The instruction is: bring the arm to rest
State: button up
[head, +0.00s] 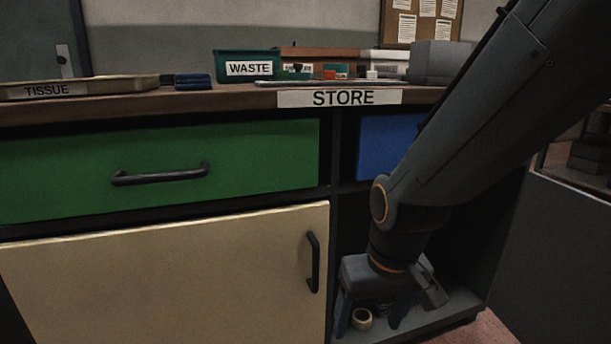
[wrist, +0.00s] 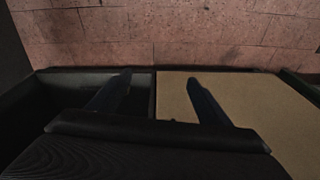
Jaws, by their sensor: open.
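My arm comes in from the upper right in the head view and hangs down in front of the open lower compartment of the cabinet. My gripper (head: 370,322) is at its lower end, fingers pointing down, apart and with nothing held. In the wrist view my gripper (wrist: 159,80) shows two spread fingers, with the cream door on the right side and a dark recess on the left.
The cabinet has a green drawer (head: 240,158), a cream door (head: 170,280) with a dark handle (head: 313,262), and a blue front (head: 385,148) partly behind my arm. On top are a tissue tray (head: 110,86), a green waste bin (head: 232,58) and several boxes. Pink floor (wrist: 160,35) lies beyond.

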jog(key=s+a+r+n+g+y, duration=0.15)
jog(key=s+a+r+n, duration=0.35)
jog(key=s+a, duration=0.75)
jog(key=d+r+m+p, duration=0.2)
jog(key=d+r+p, duration=0.5)
jog(key=r+p, duration=0.3)
jog(key=d+r+m+h+p, duration=0.1)
jog(key=d+r+p, duration=0.6)
jog(key=p, duration=0.8)
jog(key=d+r+m+h+p, duration=0.1)
jog(key=d+r+m+p, duration=0.3)
jog(key=d+r+p, duration=0.3)
notch_tip(320, 180, up, 6)
jog(key=p, duration=0.6)
jog(key=shift+s, duration=0.3)
jog(key=shift+f+g, duration=0.15)
jog(key=shift+g, duration=0.1)
